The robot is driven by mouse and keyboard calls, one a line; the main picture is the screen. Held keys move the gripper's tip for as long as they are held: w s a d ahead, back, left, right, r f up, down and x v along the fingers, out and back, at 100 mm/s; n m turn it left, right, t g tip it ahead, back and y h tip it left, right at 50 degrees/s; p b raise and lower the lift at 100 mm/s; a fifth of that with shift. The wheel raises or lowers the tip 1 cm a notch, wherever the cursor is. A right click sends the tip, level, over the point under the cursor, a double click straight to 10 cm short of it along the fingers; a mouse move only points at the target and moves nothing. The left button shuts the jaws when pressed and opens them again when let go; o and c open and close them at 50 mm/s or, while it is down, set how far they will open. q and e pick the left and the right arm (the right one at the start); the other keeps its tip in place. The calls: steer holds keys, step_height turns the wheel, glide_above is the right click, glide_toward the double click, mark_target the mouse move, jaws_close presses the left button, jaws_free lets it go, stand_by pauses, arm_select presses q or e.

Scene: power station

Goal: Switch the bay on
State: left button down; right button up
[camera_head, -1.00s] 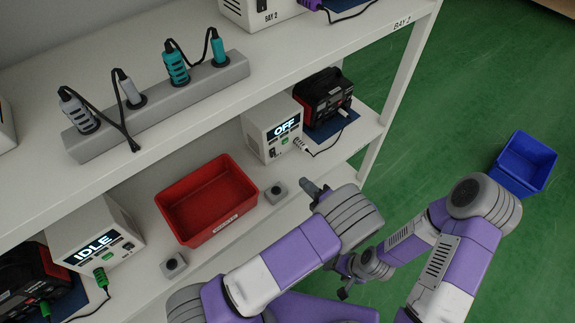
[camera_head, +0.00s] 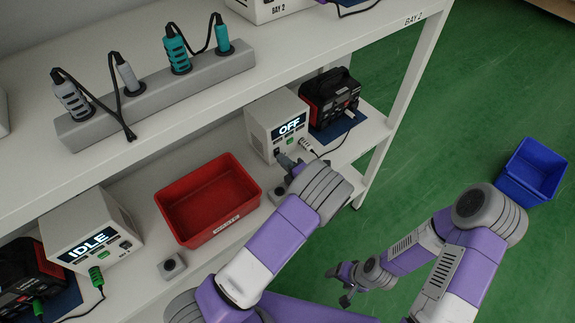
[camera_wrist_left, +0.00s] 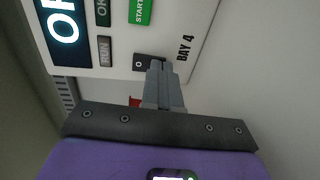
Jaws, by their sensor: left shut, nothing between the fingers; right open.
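The white bay unit (camera_head: 258,122) on the lower shelf at right shows OFF on its display (camera_head: 291,125). In the left wrist view its face (camera_wrist_left: 120,25) carries the label BAY 4, a green START button (camera_wrist_left: 140,10), a grey RUN button (camera_wrist_left: 105,50) and a black rocker switch (camera_wrist_left: 146,62) marked O. My left gripper (camera_head: 283,159) is shut and empty at the lower front of this unit. In the wrist view its fingertips (camera_wrist_left: 157,66) overlap the rocker's edge; I cannot tell whether they touch. My right gripper (camera_head: 341,290) is open, low above the floor.
A second unit (camera_head: 75,222) at left reads IDLE. Between them lie a red tray (camera_head: 232,218) labelled WASTE and a small grey box with a black knob (camera_head: 172,267). A black-and-red device (camera_head: 330,95) stands right of the OFF unit. A blue bin (camera_head: 533,172) stands on the floor.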

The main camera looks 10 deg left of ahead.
arm_select(q)
steer(key=shift+w+a+f+y, duration=0.1)
steer(key=shift+a+y, duration=0.05)
steer(key=shift+y, duration=0.15)
steer(key=p+v, duration=0.1)
steer(key=v, duration=0.5)
steer(key=shift+s+d, duration=0.25)
steer(key=shift+s+d+p, duration=0.3)
steer(key=shift+d, duration=0.05)
